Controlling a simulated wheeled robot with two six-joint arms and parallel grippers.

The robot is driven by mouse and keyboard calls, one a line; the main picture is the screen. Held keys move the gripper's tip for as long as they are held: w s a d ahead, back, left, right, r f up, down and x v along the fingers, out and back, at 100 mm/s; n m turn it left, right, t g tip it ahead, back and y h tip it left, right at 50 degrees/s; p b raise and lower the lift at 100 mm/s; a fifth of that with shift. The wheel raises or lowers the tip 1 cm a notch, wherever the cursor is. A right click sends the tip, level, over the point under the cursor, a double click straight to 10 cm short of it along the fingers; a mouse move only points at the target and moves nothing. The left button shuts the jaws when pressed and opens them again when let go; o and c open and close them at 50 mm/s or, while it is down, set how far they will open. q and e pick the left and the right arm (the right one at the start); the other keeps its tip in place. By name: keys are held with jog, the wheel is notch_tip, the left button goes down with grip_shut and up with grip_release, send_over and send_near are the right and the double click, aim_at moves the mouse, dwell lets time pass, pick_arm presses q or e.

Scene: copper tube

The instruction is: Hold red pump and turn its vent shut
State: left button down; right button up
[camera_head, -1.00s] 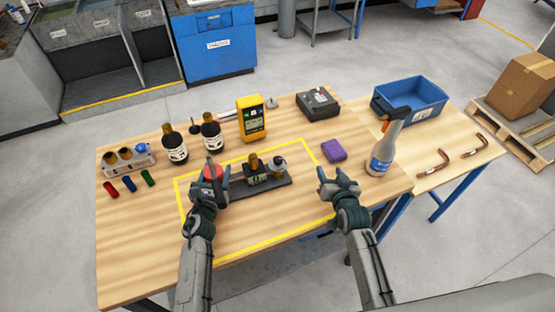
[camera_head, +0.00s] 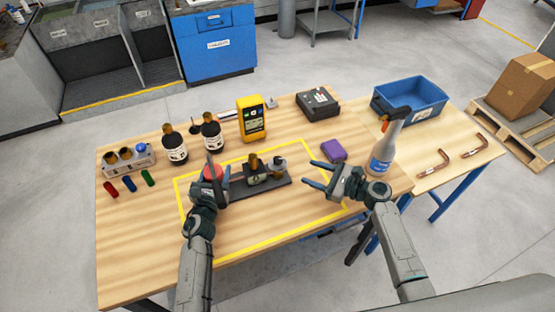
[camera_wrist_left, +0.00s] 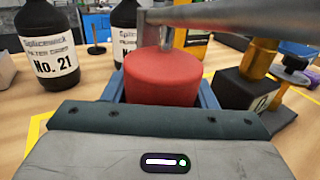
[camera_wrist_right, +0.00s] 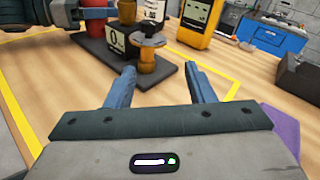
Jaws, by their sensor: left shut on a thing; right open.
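The red pump (camera_head: 213,172) is a red cylinder at the left end of a dark base plate. In the left wrist view the red cylinder (camera_wrist_left: 162,78) stands between blue fingers, with a grey metal bar across its top. My left gripper (camera_head: 217,178) is shut on it. On the plate stand a dark box with a brass top (camera_head: 254,172) and a brass fitting with a grey disc (camera_head: 277,167). The fitting also shows in the right wrist view (camera_wrist_right: 148,62). I cannot tell which part is the vent. My right gripper (camera_head: 312,174) is open and empty, right of the plate, pointing toward it.
Dark bottles (camera_head: 175,146) and a yellow meter (camera_head: 252,118) stand behind the plate. A blue bin (camera_head: 410,98) is at back right. The yellow-taped area's front is clear.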

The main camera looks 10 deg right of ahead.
aim_at(283, 162)
jog(key=shift+s+a+r+m+y, duration=0.2)
jog(key=shift+s+r+m+y, duration=0.15)
jog(key=shift+r+m+y, duration=0.3)
jog(key=shift+a, duration=0.15)
jog(key=x, duration=1.1)
jog(key=shift+a+r, duration=0.2)
jog(key=shift+a, duration=0.15)
jog(key=c, duration=1)
